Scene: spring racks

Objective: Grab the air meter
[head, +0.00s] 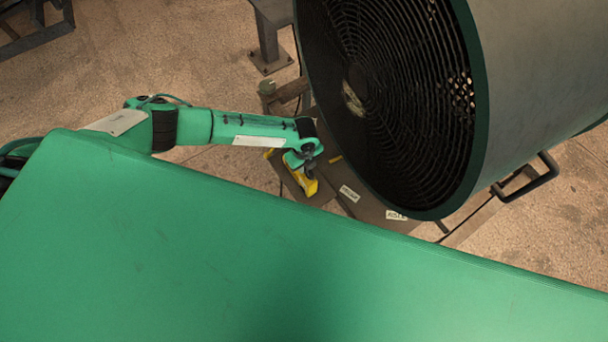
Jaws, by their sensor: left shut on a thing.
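A small yellow device (306,184), which looks like the air meter, is at the end of my left arm, in the middle of the head view. My left gripper (309,172) points down and is shut on it. The fingers and part of the device are hard to make out at this size. The device is just above or on a dark flat board beside the big fan; I cannot tell if it touches the board. My right gripper does not show.
A large round fan (400,85) with a black grille stands right of my left gripper, close to it. The dark board (370,207) carries white labels (349,193). A metal post (268,35) stands behind. The floor at the left is mostly clear.

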